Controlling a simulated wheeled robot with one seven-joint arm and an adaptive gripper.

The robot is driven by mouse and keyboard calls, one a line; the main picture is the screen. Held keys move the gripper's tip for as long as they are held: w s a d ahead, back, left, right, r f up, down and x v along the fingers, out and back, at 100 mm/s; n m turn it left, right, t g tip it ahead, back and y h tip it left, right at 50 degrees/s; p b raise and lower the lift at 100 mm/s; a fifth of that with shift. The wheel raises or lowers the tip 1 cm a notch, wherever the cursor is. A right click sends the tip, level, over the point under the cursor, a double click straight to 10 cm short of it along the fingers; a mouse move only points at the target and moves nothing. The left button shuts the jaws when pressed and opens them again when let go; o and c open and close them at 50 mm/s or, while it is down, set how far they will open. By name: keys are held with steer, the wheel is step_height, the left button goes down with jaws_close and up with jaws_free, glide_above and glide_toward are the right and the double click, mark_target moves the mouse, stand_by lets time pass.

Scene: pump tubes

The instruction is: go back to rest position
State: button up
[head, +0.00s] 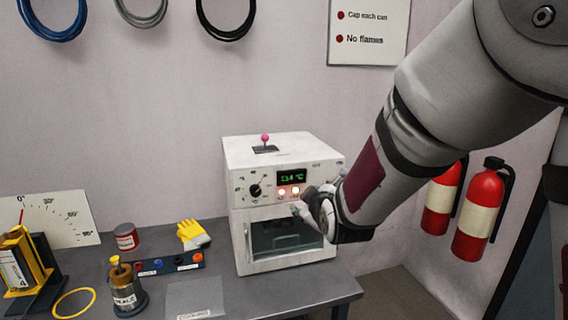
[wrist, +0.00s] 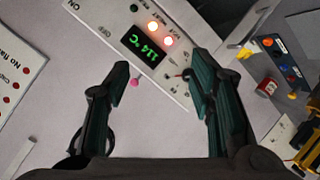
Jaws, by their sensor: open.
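My gripper (head: 316,193) is at the front right of a white oven-like unit (head: 285,151), near its control panel. In the wrist view my gripper (wrist: 161,65) has its two dark green fingers spread wide, with nothing between them but the view of the unit and wall behind. The unit's green display (wrist: 146,44) is lit, and two lamps (wrist: 160,33) glow beside it. A pink-knobbed lever (head: 265,139) stands on the unit's top. The unit's glass door (head: 285,237) appears closed. Whether a finger touches the unit cannot be told.
The grey bench (head: 245,292) holds a brass container (head: 125,290), a red can (head: 125,237), a yellow glove (head: 192,234), a dark rack (head: 155,265) and a yellow ring (head: 74,303). Red fire extinguishers (head: 478,214) stand to the right. A sign (head: 368,32) is on the wall.

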steer(key=s+d+r+m+g, duration=0.1)
steer(key=s+d+m+g, duration=0.1)
steer(key=s, duration=0.9)
steer(key=s+d+r+m+g+h, duration=0.1)
steer(key=s+d+m, duration=0.4)
steer(key=s, duration=0.7)
steer(key=s+d+r+m+g+h, duration=0.1)
steer(key=s+d+g, duration=0.4)
steer(key=s, duration=0.7)
steer(key=d+r+m, duration=0.1)
steer(key=m, duration=0.1)
steer(key=shift+r+m, duration=0.35)
steer(key=shift+m, duration=0.05)
